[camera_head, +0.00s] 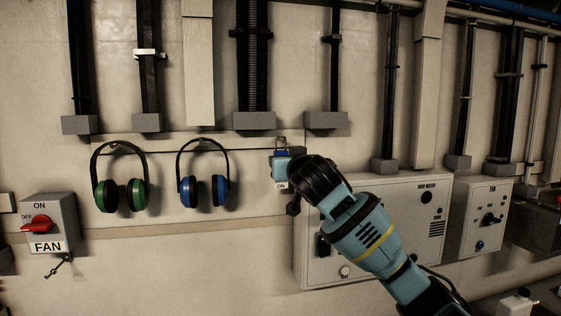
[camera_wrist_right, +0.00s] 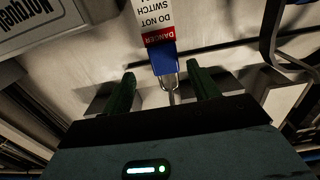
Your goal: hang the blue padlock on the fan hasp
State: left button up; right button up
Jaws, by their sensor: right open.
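The blue padlock (camera_wrist_right: 163,62) shows in the right wrist view with its metal shackle (camera_wrist_right: 171,84) and a red and white danger tag (camera_wrist_right: 154,25). My right gripper (camera_wrist_right: 162,81) is open, with its two green fingers on either side of the padlock and gaps between. In the head view the padlock (camera_head: 281,153) is small against the wall and partly covered by my right gripper (camera_head: 281,165). At the far left, the FAN switch box (camera_head: 61,222) has a red handle. A small dark metal piece, likely the hasp (camera_head: 57,266), hangs below it. My left gripper is not in view.
Green earmuffs (camera_head: 121,195) and blue earmuffs (camera_head: 204,190) hang on the wall between the FAN box and my right arm. A control panel (camera_head: 400,225) stands behind my forearm. A smaller panel marked FAN (camera_head: 480,225) is further right. The lower left wall is clear.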

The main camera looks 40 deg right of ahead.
aim_at(281, 153)
jog(key=shift+a+x, duration=0.15)
jog(key=shift+x, duration=1.15)
jog(key=shift+a+x, duration=0.2)
jog(key=shift+x, duration=1.15)
jog(key=shift+w+f, duration=0.1)
jog(key=shift+w, duration=0.1)
jog(key=c, duration=1.2)
jog(key=shift+o, duration=0.2)
jog(key=shift+r, duration=0.55)
jog(key=v, duration=1.8)
jog(key=shift+r, duration=0.3)
